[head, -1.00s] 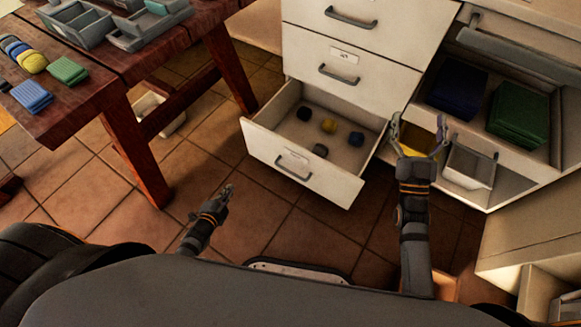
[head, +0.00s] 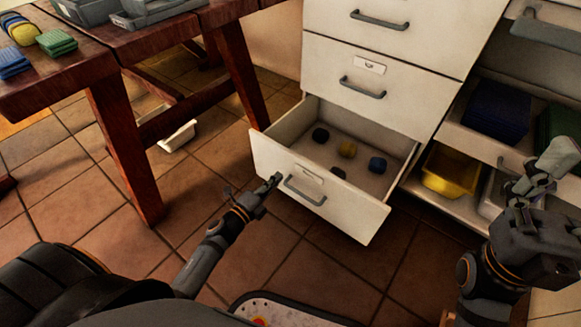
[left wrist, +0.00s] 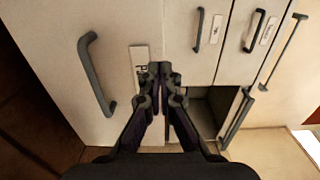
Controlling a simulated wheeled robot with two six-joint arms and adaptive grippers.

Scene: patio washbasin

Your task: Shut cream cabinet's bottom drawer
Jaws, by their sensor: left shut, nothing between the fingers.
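The cream cabinet's bottom drawer (head: 345,213) is pulled out, its open top showing dark, yellow and blue items inside. Its grey handle (head: 304,191) is on the front face; the handle also shows in the left wrist view (left wrist: 97,75). My left gripper (head: 274,180) is shut and empty, with its fingertips close to the drawer front, just left of the handle. In the left wrist view the shut fingertips (left wrist: 159,70) lie over the front by its label; I cannot tell whether they touch. My right gripper (head: 535,180) is open and empty, right of the drawer.
The upper drawers (head: 385,75) of the cabinet are shut. A wooden table (head: 115,75) stands at the left, its leg near the drawer. A shelf with a yellow bin (head: 450,170) and blue stack (head: 497,110) is at the right.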

